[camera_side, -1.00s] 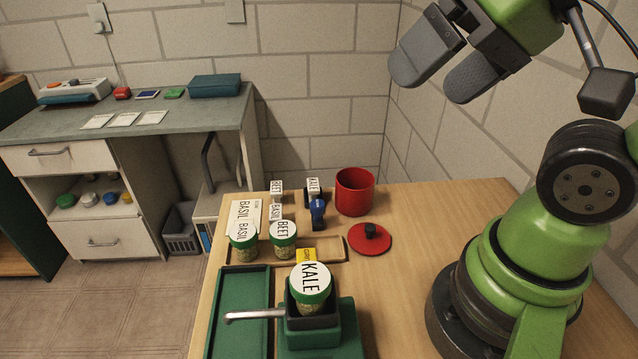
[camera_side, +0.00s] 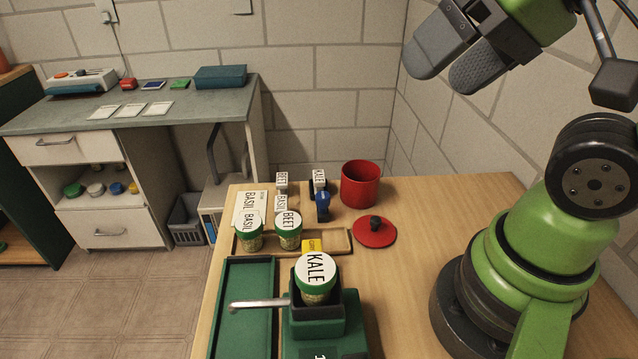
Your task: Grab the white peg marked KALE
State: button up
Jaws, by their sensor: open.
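A small white peg marked KALE (camera_side: 319,178) stands upright near the back of the wooden table, just left of the red pot. Dark parts show around its lower end; I cannot tell how it is held there. My gripper (camera_side: 445,72) is high at the upper right, well above and to the right of the peg. Its two grey fingers are apart and nothing shows between them. White pegs marked BEET (camera_side: 281,180) and BASIL (camera_side: 279,203) stand to the left. A jar with a white lid marked KALE (camera_side: 316,275) sits in a dark holder on a green block in front.
A blue object (camera_side: 323,206) stands right in front of the KALE peg. The red pot (camera_side: 360,185) and a red lid with a black knob (camera_side: 374,233) are close by. BASIL and BEET jars (camera_side: 289,232) stand on a wooden tray.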

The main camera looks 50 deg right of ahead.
jog(key=w+d+f+m+g+h, duration=0.1)
jog(key=w+d+f+m+g, duration=0.15)
jog(key=w+m, duration=0.55)
jog(key=w+d+f+m+g, duration=0.25)
jog(key=w+m, duration=0.35)
jog(key=w, duration=0.4)
jog(key=w+d+f+m, duration=0.1)
jog(key=w+f+m, duration=0.1)
jog(key=f+m, duration=0.1)
jog(key=w+d+f+m+g, duration=0.1)
jog(key=f+m, duration=0.1)
jog(key=f, duration=0.4)
jog(key=w+d+f+m+g+h, duration=0.1)
jog(key=w+f+m, duration=0.1)
jog(key=f, duration=0.3)
jog(key=shift+w+d+f+m, duration=0.15)
jog(key=shift+w+m, duration=0.15)
jog(key=shift+m, duration=0.5)
send_over(319, 176)
jog(key=f, duration=0.4)
jog(key=shift+w+d+f, duration=0.15)
jog(key=shift+w+f, duration=0.1)
jog(key=f, duration=0.5)
jog(key=shift+s+f, duration=0.2)
jog(key=shift+f, duration=0.1)
jog(key=shift+c, duration=0.4)
